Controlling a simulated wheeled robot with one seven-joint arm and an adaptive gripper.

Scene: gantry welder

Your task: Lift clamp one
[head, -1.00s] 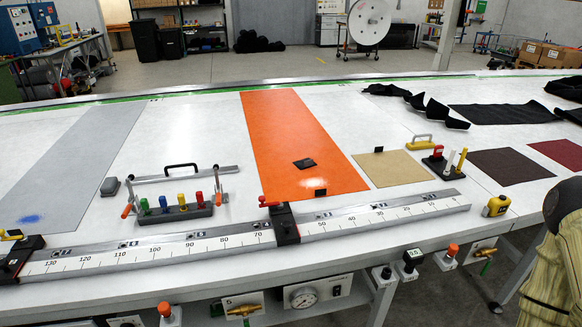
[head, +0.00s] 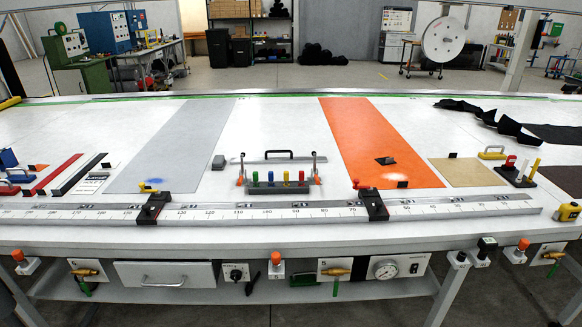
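Two black clamp blocks sit on the long white ruled rail along the table's front. One clamp with a red lever (head: 373,206) stands at the foot of the orange strip. The other clamp with a yellow lever (head: 153,208) stands near the foot of the grey strip. I see no mark telling which is clamp one. The ruled rail (head: 275,213) runs under both. My gripper is not in view, so its state and its distance from the clamps do not show.
The table carries a grey strip (head: 178,142), an orange strip (head: 372,140), a rack of coloured pegs (head: 278,184) and a beige patch (head: 458,172). A drawer (head: 165,274), valves and a pressure gauge (head: 386,270) are under the front edge. Dark cloth (head: 490,121) lies back right.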

